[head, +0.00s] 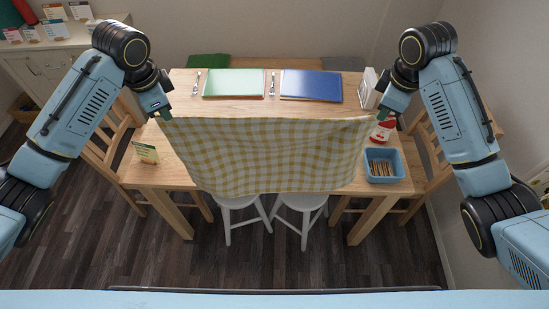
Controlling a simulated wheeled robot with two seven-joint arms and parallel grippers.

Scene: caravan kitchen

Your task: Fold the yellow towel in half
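The yellow towel (265,155) is a yellow and white checked cloth. It hangs spread out in front of the wooden table, its top edge stretched between my two grippers. My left gripper (162,114) is at the towel's upper left corner and appears shut on it. My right gripper (381,117) is at the upper right corner and appears shut on it. The towel's lower edge sags in a curve near the table's front edge. The towel hides the middle of the table; whether its lower part touches the tabletop cannot be told.
On the table (215,109) lie a green mat (234,83) and a blue mat (311,85) with cutlery. A blue basket (382,166) and a red-and-white jar (382,130) stand at right, a small card (146,152) at left. Wooden chairs flank the table; white stools (302,203) stand in front.

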